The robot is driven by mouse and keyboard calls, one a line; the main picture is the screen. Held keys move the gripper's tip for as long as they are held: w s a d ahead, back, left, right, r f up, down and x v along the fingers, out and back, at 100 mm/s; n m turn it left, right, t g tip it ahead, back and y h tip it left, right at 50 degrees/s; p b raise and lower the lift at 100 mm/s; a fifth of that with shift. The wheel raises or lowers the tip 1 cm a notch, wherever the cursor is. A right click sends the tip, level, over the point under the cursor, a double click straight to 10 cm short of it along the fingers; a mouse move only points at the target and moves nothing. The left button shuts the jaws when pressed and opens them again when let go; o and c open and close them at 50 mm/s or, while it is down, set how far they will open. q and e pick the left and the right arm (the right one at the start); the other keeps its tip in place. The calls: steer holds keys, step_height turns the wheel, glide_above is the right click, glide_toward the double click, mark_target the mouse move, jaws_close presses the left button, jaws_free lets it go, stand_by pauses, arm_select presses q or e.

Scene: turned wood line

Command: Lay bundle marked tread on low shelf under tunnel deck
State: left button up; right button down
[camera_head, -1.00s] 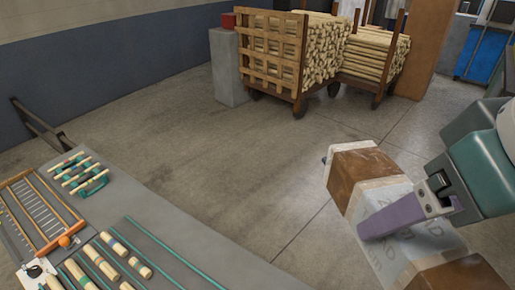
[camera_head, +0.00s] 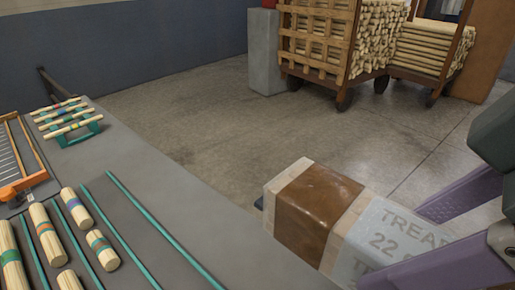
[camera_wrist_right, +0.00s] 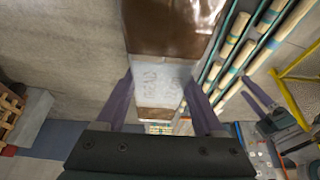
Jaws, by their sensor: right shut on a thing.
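A long bundle (camera_head: 317,206) with brown wrap and a pale printed band reading "TREAD 22" and more cut-off text is at the lower right of the head view. My right gripper (camera_head: 440,236) is shut on it, one purple finger on each side of the pale band. The bundle (camera_wrist_right: 172,28) also shows between these fingers in the right wrist view. It is held in the air beside the grey deck's edge. My left gripper (camera_wrist_right: 285,122) shows at the right of the wrist view, its purple fingers apart and empty. I cannot make out a low shelf.
The grey deck (camera_head: 150,165) at left carries teal strips, several banded wooden dowels (camera_head: 77,210) and a teal rack (camera_head: 72,128) of dowels. Carts of pale sticks (camera_head: 318,42) and a grey pillar (camera_head: 265,55) stand at the back. The concrete floor between is clear.

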steer(key=f, duration=0.1)
steer(key=b, duration=0.1)
steer(key=f, duration=0.1)
steer(key=shift+w+a+f+n, duration=0.25)
steer(key=shift+w+f+n, duration=0.05)
steer(key=shift+w, duration=0.1)
arm_select(q)
steer(key=shift+s+f+b+x, duration=0.1)
steer(key=shift+s+b+x, duration=0.15)
steer(key=shift+b+x, duration=0.85)
steer(key=shift+s+f+b+x, duration=0.1)
steer(key=shift+s+b+x, duration=0.15)
steer(key=shift+b+x, duration=0.85)
steer(key=shift+s+f+b+x, duration=0.1)
steer(key=shift+s+b+x, duration=0.3)
steer(key=shift+x, duration=1.3)
arm_select(e)
steer(key=shift+f, duration=9.85)
arm_select(q)
steer(key=shift+w+a, duration=0.2)
arm_select(e)
steer(key=shift+f, duration=0.2)
arm_select(q)
steer(key=shift+a, duration=0.1)
arm_select(e)
jaws_free()
